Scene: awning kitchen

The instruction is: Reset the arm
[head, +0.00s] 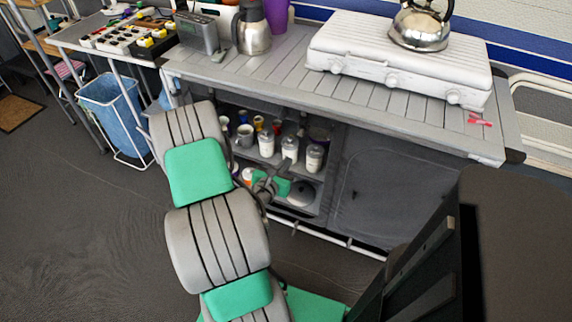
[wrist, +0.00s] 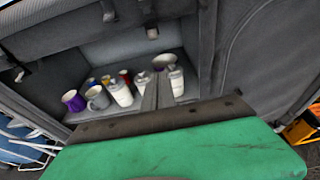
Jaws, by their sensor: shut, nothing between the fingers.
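My gripper (head: 271,180) is in front of the open shelf compartment under the grey counter. Much of the hand is hidden behind my own arm in the head view. In the wrist view, its two dark fingers (wrist: 161,88) lie together with nothing between them. They point into the compartment. The fingers overlap white jars (wrist: 121,92) in that view; I cannot tell how far apart they are. My grey and green arm reaches up from the bottom of the head view.
The counter (head: 270,75) carries a white stove (head: 400,60) with a steel kettle (head: 420,27), a steel jug (head: 251,30) and a radio (head: 198,33). Mugs (wrist: 97,98) stand by the jars on the shelf. A blue bin (head: 110,105) stands left. Dark floor (head: 80,220) at left is clear.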

